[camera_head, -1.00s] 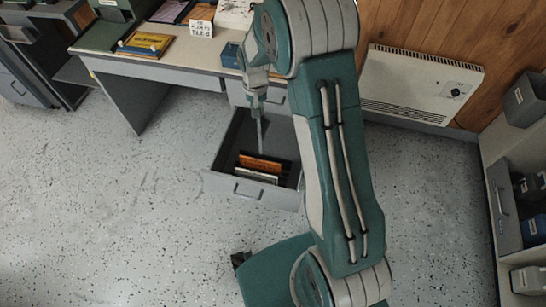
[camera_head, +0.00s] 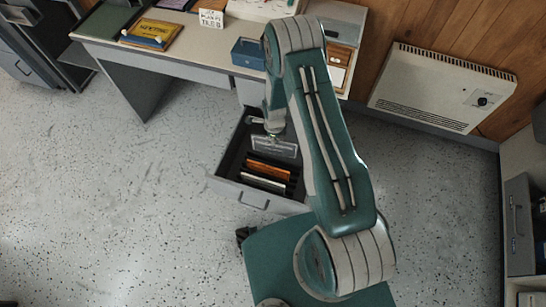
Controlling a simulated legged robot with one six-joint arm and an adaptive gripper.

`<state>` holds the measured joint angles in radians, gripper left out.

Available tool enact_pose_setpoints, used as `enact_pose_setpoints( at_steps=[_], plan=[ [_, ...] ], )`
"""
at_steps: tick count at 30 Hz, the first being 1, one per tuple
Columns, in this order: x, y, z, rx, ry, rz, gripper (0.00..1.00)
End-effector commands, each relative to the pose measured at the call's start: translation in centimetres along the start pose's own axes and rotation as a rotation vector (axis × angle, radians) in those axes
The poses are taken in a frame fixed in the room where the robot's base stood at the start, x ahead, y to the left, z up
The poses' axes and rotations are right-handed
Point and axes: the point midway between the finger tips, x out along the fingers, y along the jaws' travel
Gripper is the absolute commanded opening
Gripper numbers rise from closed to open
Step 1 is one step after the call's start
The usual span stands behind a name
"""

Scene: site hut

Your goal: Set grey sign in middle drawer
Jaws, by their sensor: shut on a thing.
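The grey sign (camera_head: 275,148), a flat plate with lettering too small to read, is over the back part of an open grey drawer (camera_head: 237,194) under the desk's right end. My gripper (camera_head: 272,135) is shut on the sign's upper edge, and my arm partly hides it. An orange sign (camera_head: 268,168) and a white-edged sign (camera_head: 264,182) stand side by side in the drawer, nearer its front. I cannot tell whether the grey sign touches the drawer floor. The drawers above and below are mostly hidden.
A white heater (camera_head: 440,88) is on the wood wall at right. Speckled floor is clear left of the drawer.

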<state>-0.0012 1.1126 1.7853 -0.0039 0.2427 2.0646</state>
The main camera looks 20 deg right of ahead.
Motion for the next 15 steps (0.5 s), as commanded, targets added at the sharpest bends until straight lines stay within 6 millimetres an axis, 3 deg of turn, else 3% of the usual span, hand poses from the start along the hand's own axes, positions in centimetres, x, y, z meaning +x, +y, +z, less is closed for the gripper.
enact_pose_setpoints(
  at_steps=[5,15],
  plan=[
    [1.4,0.6,-0.1,0.097,0.001,-0.001,0.00],
    [6.7,0.4,-0.3,0.102,-0.002,0.001,0.00]
  ],
)
